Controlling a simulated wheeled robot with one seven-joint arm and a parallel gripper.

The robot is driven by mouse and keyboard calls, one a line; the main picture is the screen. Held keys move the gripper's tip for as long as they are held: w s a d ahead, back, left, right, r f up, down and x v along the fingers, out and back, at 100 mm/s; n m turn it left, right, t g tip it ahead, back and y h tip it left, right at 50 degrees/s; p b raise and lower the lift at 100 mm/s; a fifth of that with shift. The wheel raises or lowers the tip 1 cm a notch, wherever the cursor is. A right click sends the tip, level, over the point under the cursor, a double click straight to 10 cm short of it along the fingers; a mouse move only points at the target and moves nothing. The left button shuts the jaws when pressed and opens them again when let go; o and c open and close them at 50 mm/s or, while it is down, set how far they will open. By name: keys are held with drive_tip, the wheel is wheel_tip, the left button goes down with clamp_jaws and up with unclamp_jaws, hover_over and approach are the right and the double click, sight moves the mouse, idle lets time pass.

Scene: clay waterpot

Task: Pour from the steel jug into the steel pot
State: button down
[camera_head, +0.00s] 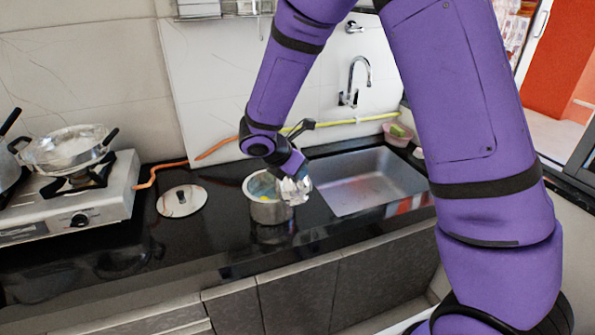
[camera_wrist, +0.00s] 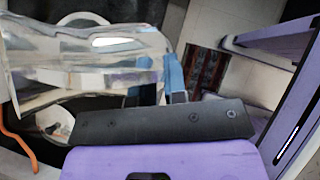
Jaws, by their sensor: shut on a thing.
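The steel pot (camera_head: 266,212) stands upright on the black counter, left of the sink, with something bluish and a yellow spot inside. My gripper (camera_head: 297,178) is shut on the steel jug (camera_head: 292,193), a shiny, ridged vessel at the pot's upper right rim. In the head view I cannot tell whether the jug touches the rim or how far it is tilted. In the wrist view the jug (camera_wrist: 90,55) fills the upper left, and the blue fingertips (camera_wrist: 173,76) of my gripper are at its right end. The jug hides much of what lies behind it there.
A flat round lid (camera_head: 182,201) lies left of the pot. The sink (camera_head: 365,180) is close on the right, with a tap (camera_head: 356,80) behind. A stove (camera_head: 70,205) with a pan (camera_head: 68,150) stands left. An orange and yellow hose (camera_head: 215,147) runs along the wall.

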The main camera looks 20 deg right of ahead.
drive_tip(key=shift+r, duration=0.1)
drive_tip(key=shift+w+a+r+m+t, duration=0.15)
drive_tip(key=shift+r+m+t, duration=0.1)
drive_tip(key=shift+r+t, duration=0.25)
drive_tip(key=shift+w+d+r+m+t, duration=0.15)
drive_tip(key=shift+r+m+t, duration=0.15)
drive_tip(key=shift+t, duration=0.3)
drive_tip(key=shift+w+a+f+m+t, duration=0.25)
drive_tip(key=shift+w+f+m+t, duration=0.35)
drive_tip(key=shift+t, duration=0.4)
drive_tip(key=shift+w, duration=0.1)
drive_tip(key=shift+r, duration=0.1)
